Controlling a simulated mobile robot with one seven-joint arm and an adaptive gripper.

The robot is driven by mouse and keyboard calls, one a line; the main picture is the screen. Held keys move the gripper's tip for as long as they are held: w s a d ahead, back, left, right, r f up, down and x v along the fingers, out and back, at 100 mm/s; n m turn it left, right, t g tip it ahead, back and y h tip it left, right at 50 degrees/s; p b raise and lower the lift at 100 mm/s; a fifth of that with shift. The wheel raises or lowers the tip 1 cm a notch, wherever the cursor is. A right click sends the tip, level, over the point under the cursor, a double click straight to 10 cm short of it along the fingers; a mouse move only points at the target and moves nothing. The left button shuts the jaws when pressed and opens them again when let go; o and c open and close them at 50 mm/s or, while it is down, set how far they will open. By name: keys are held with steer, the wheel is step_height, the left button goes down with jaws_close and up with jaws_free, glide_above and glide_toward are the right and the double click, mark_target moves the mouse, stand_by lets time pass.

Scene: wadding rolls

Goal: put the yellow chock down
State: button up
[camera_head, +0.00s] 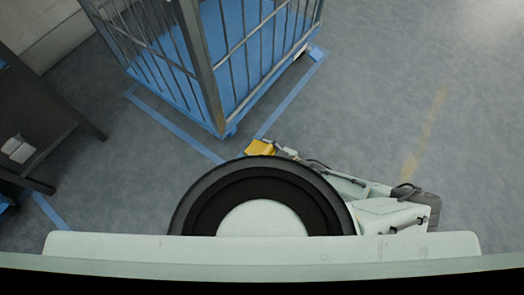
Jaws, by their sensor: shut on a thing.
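The yellow chock (260,147) shows just beyond the round black part of my own body, near the front corner of the wheeled cage. My gripper (275,148) is at the chock's right side and is shut on it. The fingertips are small and partly hidden. The chock's lower part is hidden behind my body, and I cannot tell whether it touches the floor.
A wheeled cage (207,75) with grey bars and blue inside stands ahead, its near corner close to the chock. Blue tape lines (290,97) mark the floor around it. A dark table (50,115) stands at the left. The floor (400,90) at the right is clear.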

steer(key=shift+r, duration=0.1)
steer(key=o, duration=1.5)
steer(key=p+v, duration=0.3)
steer(key=v, duration=0.7)
steer(key=shift+s+d+r, duration=0.2)
steer(key=shift+d, duration=0.1)
steer(key=shift+s+d+r+p, duration=0.1)
steer(key=shift+s+d+p, duration=0.25)
steer(key=shift+d+p, duration=0.15)
